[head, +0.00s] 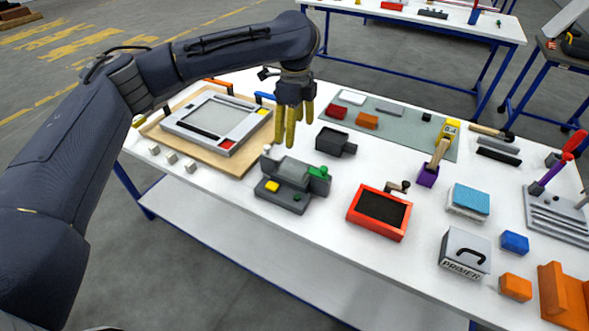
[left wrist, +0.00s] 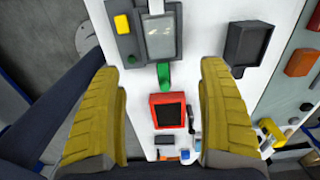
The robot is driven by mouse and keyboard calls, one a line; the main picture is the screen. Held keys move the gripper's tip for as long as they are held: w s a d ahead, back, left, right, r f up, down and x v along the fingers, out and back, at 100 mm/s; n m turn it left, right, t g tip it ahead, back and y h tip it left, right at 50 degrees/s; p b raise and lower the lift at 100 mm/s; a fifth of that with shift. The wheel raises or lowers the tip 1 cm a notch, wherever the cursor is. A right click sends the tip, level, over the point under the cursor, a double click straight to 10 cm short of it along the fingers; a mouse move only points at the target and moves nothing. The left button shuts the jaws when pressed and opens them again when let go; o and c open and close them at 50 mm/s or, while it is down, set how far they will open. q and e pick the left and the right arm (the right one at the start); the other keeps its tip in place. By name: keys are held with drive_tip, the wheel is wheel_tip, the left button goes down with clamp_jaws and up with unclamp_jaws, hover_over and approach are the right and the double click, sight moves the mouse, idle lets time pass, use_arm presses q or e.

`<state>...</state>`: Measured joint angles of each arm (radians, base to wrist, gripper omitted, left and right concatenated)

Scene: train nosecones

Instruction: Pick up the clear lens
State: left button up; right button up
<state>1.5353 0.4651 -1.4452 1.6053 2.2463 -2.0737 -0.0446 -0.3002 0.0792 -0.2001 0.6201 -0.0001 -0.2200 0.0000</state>
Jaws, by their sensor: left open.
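My left gripper (head: 294,128) points down above the white table, over the back of a dark grey fixture (head: 284,200). In the left wrist view its two yellow fingers (left wrist: 160,72) are spread wide with nothing between them. A pale, glassy rectangular panel, which looks like the clear lens (head: 293,168), lies on the fixture; it shows with reflections at the top of the left wrist view (left wrist: 161,38). The fixture has a yellow block (head: 272,186) and a green handle (head: 318,172). My right gripper is not in view.
A light grey frame (head: 170,122) with a large pane lies on a wooden board at the left. A black bin (head: 333,141) stands right of the gripper. A red tray (head: 396,232), a primer box (head: 466,248) and several coloured blocks stand farther right.

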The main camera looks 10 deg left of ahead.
sight(294, 166)
use_arm(q)
drive_tip(key=shift+w+a+f, duration=0.1)
drive_tip(key=shift+f, duration=7.1)
drive_tip(key=c, duration=1.4)
drive_tip(key=shift+r, duration=0.15)
wheel_tip(294, 166, up, 20)
drive_tip(key=shift+f, duration=0.1)
